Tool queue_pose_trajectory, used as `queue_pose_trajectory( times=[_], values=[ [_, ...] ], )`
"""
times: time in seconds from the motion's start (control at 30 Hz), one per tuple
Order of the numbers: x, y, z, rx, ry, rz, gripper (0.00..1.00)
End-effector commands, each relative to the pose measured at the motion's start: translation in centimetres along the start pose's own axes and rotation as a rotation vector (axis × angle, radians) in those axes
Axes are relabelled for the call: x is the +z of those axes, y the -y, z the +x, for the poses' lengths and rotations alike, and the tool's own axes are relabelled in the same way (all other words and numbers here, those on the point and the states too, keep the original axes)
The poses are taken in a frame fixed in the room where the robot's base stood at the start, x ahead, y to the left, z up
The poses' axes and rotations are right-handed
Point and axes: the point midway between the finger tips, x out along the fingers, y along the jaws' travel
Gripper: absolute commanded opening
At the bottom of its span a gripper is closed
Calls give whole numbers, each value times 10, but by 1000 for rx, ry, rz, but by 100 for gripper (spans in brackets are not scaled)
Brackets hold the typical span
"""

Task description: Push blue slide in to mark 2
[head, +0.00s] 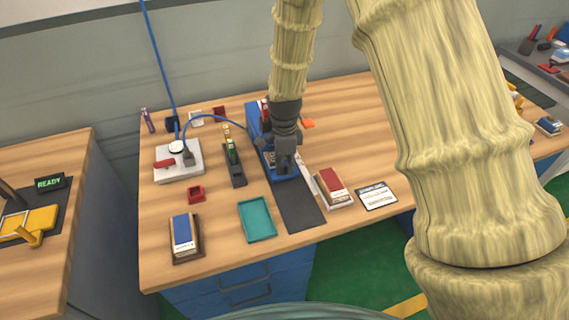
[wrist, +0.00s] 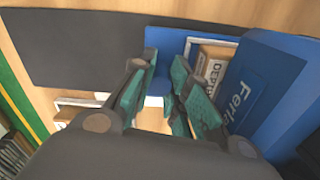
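A blue machine (head: 258,124) stands toward the back of the middle table, with a flat dark strip (head: 299,205) in front of it. My gripper (head: 285,168) points down over the front of this machine and hides part of it. In the wrist view my gripper (wrist: 165,68) has its two teal-padded fingers a small gap apart. A small rounded blue part (wrist: 158,88) shows between the fingers; I cannot tell whether they press on it. A flat blue plate (wrist: 170,42) lies beyond the fingertips, beside a label partly reading "DEPTH" (wrist: 214,70). The mark numbers are not readable.
A red-topped block (head: 332,186) and a white card (head: 376,196) lie right of the strip. A teal tray (head: 257,220), a blue-topped block (head: 184,236), a red box (head: 196,193) and a white unit (head: 179,162) with a blue cable lie left. The blue wall with lettering (wrist: 262,85) is close to my right finger.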

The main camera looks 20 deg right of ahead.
Motion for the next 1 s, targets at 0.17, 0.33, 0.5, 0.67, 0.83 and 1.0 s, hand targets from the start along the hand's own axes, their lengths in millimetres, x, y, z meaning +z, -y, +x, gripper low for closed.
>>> queue_pose_trajectory(
  times=[0.17,0.33,0.5,0.67,0.83,1.0],
  values=[
    [0,0,0,0,0,0,0],
    [-1,-6,-1,1,0,0,0],
    [-5,-26,-2,3,-1,0,0],
    [-6,-29,0,0,0,1,0],
    [-6,-29,0,0,-1,1,20],
    [-6,-29,-1,0,-1,1,28]
  ],
)
